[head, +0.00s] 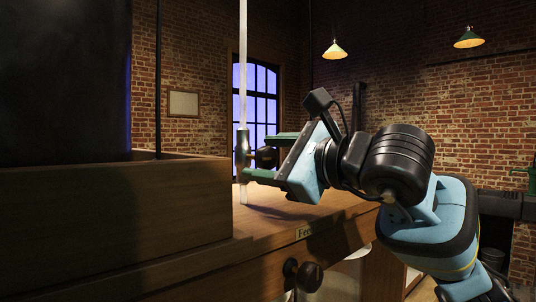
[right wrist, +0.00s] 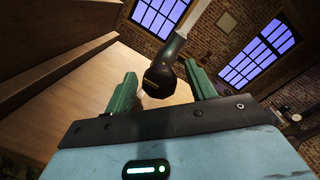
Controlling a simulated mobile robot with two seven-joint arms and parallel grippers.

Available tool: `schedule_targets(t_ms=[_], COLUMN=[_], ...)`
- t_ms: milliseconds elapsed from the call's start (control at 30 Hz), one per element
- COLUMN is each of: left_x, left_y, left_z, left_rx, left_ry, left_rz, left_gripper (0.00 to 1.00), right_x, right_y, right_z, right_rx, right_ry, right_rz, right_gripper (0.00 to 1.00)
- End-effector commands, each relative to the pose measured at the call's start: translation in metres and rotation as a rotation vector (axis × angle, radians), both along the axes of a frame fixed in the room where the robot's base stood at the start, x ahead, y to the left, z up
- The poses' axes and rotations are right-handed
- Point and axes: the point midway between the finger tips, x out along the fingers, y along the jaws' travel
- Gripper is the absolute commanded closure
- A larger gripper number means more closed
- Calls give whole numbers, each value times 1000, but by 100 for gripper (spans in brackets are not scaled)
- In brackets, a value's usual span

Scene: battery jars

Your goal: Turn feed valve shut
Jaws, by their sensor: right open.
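The feed valve (head: 243,150) is a greyish body on a thin, pale vertical pipe (head: 243,60) above the wooden bench. Its black knob (head: 266,157) points toward my right gripper (head: 257,157). My right gripper is open, with its green fingers above and below the knob in the head view. In the right wrist view, the knob (right wrist: 160,79) sits between the fingers of the gripper (right wrist: 160,75), with gaps on both sides. I cannot tell the valve's setting. My left gripper is not in view.
The wooden bench top (head: 280,215) bears a partly readable label (head: 306,231) on its front edge, above a dark round knob (head: 306,275). A wooden box wall (head: 110,215) with a dark panel (head: 65,80) stands close on the left. Brick walls and a window (head: 262,95) lie behind.

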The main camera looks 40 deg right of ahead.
Motion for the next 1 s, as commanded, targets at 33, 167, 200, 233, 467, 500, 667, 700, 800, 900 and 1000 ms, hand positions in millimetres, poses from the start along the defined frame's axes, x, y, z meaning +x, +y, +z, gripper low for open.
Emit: schedule_targets(t_ms=[33, 167, 200, 233, 467, 500, 667, 700, 800, 900, 1000], left_x=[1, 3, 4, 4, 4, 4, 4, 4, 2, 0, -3], left_y=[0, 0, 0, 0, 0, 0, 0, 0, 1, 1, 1], left_z=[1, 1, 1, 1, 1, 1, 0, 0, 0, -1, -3], left_rx=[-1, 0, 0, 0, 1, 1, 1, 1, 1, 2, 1], left_ry=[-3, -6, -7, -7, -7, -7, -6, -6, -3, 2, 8], left_rz=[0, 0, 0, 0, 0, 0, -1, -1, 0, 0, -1], left_gripper=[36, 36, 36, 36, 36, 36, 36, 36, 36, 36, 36], right_x=[2, 5, 5, 5, 4, 4, 4, 4, 4, 4, 5], right_y=[1, 1, 1, 1, 1, 1, 1, 1, 1, 1, 1], right_z=[0, 0, 0, 0, 0, 0, 0, 0, 0, -1, -1], right_rx=[0, 0, 0, 0, 0, 0, 0, 0, 4, 20, 50], right_ry=[0, 1, 1, 1, 1, 1, 1, 0, 1, 2, 6], right_rz=[0, -1, -1, -1, -1, -1, -1, 0, 0, 0, 1], right_gripper=[44, 44, 44, 44, 61, 67, 88, 89, 89, 89, 89])
